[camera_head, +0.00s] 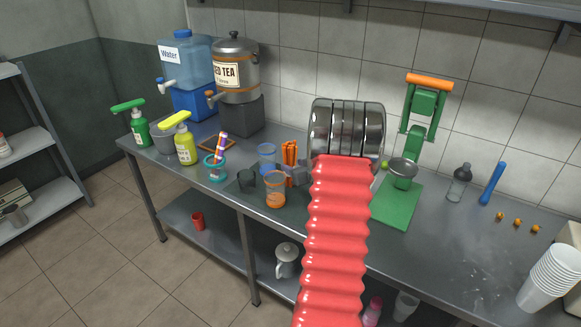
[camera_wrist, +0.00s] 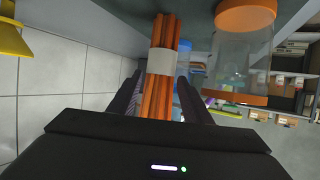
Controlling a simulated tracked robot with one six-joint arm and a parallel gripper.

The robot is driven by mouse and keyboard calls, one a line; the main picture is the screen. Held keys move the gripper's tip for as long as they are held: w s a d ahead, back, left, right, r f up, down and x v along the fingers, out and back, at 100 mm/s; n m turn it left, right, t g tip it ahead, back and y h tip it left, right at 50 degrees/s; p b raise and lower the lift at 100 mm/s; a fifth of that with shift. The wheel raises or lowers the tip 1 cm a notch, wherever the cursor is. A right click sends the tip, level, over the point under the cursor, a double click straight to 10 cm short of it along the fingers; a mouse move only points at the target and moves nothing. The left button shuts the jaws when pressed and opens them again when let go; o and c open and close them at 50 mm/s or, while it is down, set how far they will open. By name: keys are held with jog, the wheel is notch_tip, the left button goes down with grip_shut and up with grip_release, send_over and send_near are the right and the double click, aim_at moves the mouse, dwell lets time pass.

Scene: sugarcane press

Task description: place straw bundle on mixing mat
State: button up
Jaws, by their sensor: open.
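The straw bundle (camera_head: 289,152) is a set of upright orange straws in the middle of the counter. In the wrist view the bundle (camera_wrist: 156,95) has a white band and shows between the two dark fingers of my gripper (camera_wrist: 162,100), which are open on either side of it. In the head view my gripper (camera_head: 300,174) is beside the bundle's lower part, partly hidden by my red arm. I cannot tell whether a finger touches the straws. A dark mat (camera_head: 284,217), seemingly the mixing mat, lies under the cups; my arm hides its right part.
A green mat (camera_head: 400,207) with a green press (camera_head: 424,105) is at right. The counter's right front is mostly clear.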

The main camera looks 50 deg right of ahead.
jog(key=v, duration=0.8)
jog(key=shift+s+a, duration=0.15)
jog(key=shift+s, duration=0.1)
jog(key=shift+r, duration=0.1)
jog(key=shift+w, duration=0.1)
jog(key=w+a+r+g+h, duration=0.1)
jog(key=w+a+r+g, duration=0.1)
jog(key=w+a+r, duration=0.6)
jog(key=s+a+r+n+g, duration=0.1)
jog(key=a+r, duration=0.2)
jog(key=a, duration=0.5)
jog(key=s+a+r, duration=0.1)
jog(key=a+r, duration=0.2)
jog(key=a, duration=0.5)
jog(key=s+a+n+g+y, duration=0.1)
jog(key=s+a+y, duration=0.1)
jog(key=s+a, duration=0.4)
jog(key=s+a+n+g+y, duration=0.1)
jog(key=s+a, duration=0.5)
jog(key=a, duration=0.8)
jog(key=s+a+n+g+y, duration=0.1)
jog(key=s+a+n+y, duration=0.1)
jog(key=s+a, duration=0.4)
jog(key=a+y, duration=0.1)
jog(key=a, duration=0.3)
jog(key=shift+g+y, duration=0.3)
